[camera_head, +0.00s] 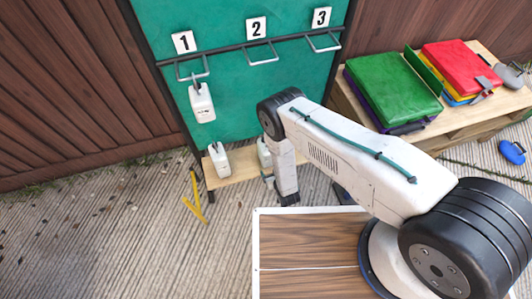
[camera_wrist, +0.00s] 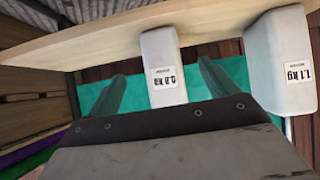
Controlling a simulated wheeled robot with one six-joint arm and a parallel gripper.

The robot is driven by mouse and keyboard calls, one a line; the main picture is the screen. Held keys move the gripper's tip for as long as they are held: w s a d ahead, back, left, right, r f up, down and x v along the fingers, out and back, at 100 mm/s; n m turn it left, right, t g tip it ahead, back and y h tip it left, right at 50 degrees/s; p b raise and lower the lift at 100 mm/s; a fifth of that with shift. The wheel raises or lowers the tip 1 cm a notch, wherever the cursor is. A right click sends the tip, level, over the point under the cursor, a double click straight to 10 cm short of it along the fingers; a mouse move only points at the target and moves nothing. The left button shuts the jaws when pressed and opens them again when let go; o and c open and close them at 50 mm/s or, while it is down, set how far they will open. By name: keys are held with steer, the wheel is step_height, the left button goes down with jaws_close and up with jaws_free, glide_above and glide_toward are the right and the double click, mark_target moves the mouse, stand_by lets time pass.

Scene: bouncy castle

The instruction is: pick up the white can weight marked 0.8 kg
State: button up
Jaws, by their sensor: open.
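The white can weight marked 0.8 kg (camera_wrist: 163,62) stands against the pale wooden shelf in the wrist view, its label facing the camera. My open gripper (camera_wrist: 160,85) has one dark finger on each side of it, with a gap visible on both sides. In the head view a white can (camera_head: 264,153), likely the same one, is partly hidden behind my arm on the low shelf. My gripper (camera_head: 287,198) points down there, just right of and in front of that can, its fingers hard to make out.
A white can marked 1.1 kg (camera_wrist: 287,62) is close beside the finger on the right. Another can (camera_head: 219,161) stands on the shelf (camera_head: 236,166), and one (camera_head: 202,103) hangs from hook 1. Hooks 2 and 3 are empty. A pallet (camera_head: 450,122) with coloured cases is at right.

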mark_target(264, 155)
steer(key=w+a+r+t, duration=0.1)
steer(key=w+a+t, duration=0.1)
steer(key=w, duration=0.8)
steer(key=shift+a+y, duration=0.4)
steer(key=shift+a, duration=0.1)
steer(key=shift+r+t, duration=0.15)
steer(key=shift+t, duration=0.15)
steer(key=c, duration=1.7)
